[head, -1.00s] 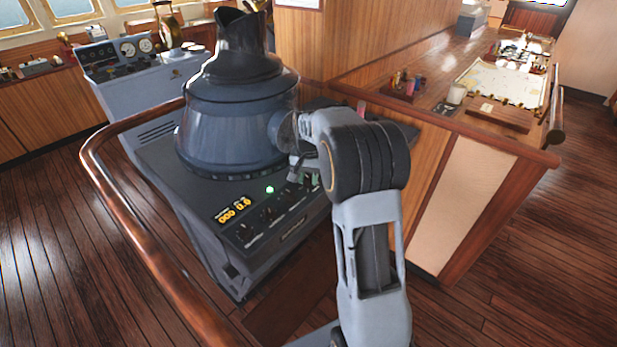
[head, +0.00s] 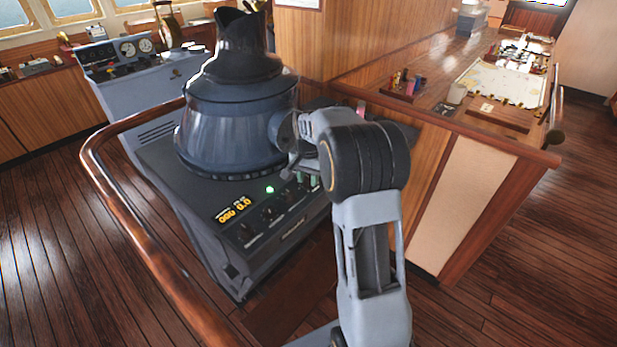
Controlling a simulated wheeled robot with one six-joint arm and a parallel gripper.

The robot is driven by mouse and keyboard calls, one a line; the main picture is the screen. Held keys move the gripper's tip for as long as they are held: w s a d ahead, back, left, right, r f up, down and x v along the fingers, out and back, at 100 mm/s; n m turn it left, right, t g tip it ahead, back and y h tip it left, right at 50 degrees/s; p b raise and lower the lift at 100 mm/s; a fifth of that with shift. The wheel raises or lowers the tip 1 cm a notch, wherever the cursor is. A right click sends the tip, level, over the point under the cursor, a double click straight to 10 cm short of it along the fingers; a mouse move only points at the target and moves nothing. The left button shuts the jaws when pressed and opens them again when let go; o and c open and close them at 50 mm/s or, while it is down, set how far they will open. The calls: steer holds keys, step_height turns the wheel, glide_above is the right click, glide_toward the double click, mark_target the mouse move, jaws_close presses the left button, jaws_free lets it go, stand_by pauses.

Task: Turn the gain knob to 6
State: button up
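The dark radar console (head: 190,212) stands in front of me, with a hooded viewer (head: 237,110) on top. Its sloped front panel has a row of small black knobs (head: 267,214), an amber digital readout (head: 234,210) and a lit green lamp (head: 269,189). Which knob is the gain knob cannot be read at this size. My gripper (head: 303,177) is at the right part of the panel, close to the knobs there. My arm partly hides it and that end of the panel. I cannot tell whether it touches a knob or how far its fingers are apart.
A curved wooden handrail (head: 100,170) runs around the console's left side and front. A wooden chart table (head: 470,75) with a chart (head: 508,80) stands at the right. A grey instrument console (head: 150,90) is behind left. The plank floor is clear at the left and right.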

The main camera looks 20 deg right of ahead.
steer(key=o, duration=0.4)
steer(key=shift+o, duration=0.2)
step_height(320, 180, up, 14)
stand_by(0.5)
steer(key=shift+f, duration=0.1)
steer(key=n, duration=0.3)
glide_above(309, 187)
step_height(309, 187, down, 4)
steer(key=f, duration=0.1)
steer(key=s+a+n+t, duration=0.2)
steer(key=s+a, duration=0.3)
steer(key=s, duration=0.5)
steer(key=s+a+f+n+t, duration=0.1)
steer(key=s+a+n, duration=0.3)
steer(key=s, duration=0.6)
steer(key=shift+s+a+f+n+t, duration=0.2)
steer(key=shift+s+a+n+t, duration=0.1)
steer(key=shift+a+t, duration=0.25)
